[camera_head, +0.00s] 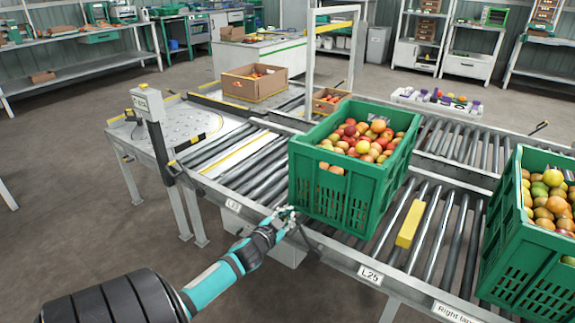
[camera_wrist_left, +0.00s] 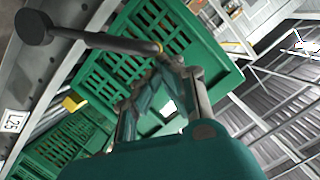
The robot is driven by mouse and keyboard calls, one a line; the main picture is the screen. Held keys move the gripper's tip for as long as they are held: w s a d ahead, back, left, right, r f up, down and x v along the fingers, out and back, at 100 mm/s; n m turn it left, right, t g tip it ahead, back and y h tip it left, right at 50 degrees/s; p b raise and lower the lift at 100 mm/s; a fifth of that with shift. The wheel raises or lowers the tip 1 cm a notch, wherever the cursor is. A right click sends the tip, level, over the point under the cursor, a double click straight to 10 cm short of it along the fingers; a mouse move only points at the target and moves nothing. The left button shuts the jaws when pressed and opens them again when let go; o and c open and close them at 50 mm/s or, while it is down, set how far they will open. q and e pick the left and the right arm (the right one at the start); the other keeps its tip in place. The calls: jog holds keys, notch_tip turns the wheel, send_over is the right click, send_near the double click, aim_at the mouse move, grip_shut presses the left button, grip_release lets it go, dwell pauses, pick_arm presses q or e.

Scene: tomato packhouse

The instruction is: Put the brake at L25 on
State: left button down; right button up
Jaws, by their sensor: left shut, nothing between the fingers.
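The L25 label (camera_head: 370,275) is on the near rail of the roller conveyor, and it also shows in the left wrist view (camera_wrist_left: 13,122). In the left wrist view a dark brake lever (camera_wrist_left: 95,40) runs from a round pivot on the rail to a yellowish tip. My left gripper (camera_head: 287,215) is shut and empty at the near rail, left of the label, by the green crate's lower corner. In the left wrist view its fingers (camera_wrist_left: 170,75) are close to the lever tip; I cannot tell whether they touch. In the head view the lever is mostly hidden by the gripper.
A green crate of tomatoes (camera_head: 335,192) stands on the rollers just beyond my left gripper. A yellow block (camera_head: 410,222) lies on the rollers between it and a second full green crate (camera_head: 520,240). A post with a small box (camera_head: 148,104) stands at the left. The near floor is clear.

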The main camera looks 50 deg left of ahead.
pick_arm(q)
jog(key=shift+f, duration=0.1)
jog(key=v, duration=1.2)
